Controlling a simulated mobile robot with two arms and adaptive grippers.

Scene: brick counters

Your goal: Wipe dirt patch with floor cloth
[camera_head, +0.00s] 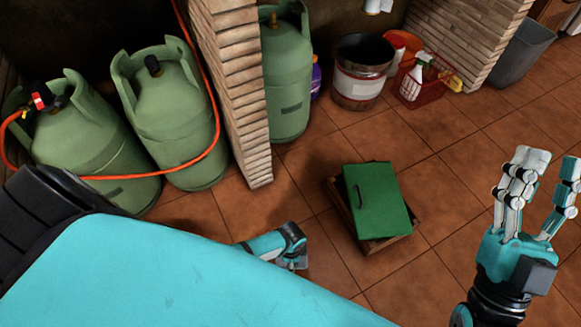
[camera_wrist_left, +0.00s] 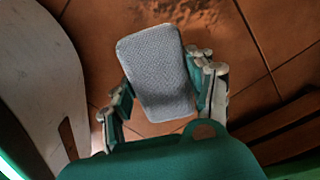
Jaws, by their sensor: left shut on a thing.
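The floor cloth (camera_wrist_left: 157,62) is a grey, textured, rounded rectangle in the left wrist view. My left gripper (camera_wrist_left: 162,92) is shut on it, with fingers on both sides, over the tiled floor. The dirt patch (camera_wrist_left: 188,14) shows as brownish smudges on the tiles just beyond the cloth, at the top of that view. In the head view, only part of my left arm's end (camera_head: 284,245) shows past my turquoise body, and the cloth cannot be made out. My right gripper (camera_head: 549,168) is open and empty at the right.
A wooden crate (camera_head: 367,245) with a green lid-like panel (camera_head: 377,200) on it stands on the floor. Green gas cylinders (camera_head: 172,110) with an orange hose stand at the left by a brick pillar (camera_head: 240,90). A metal bucket (camera_head: 358,85) and red basket (camera_head: 432,92) stand behind.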

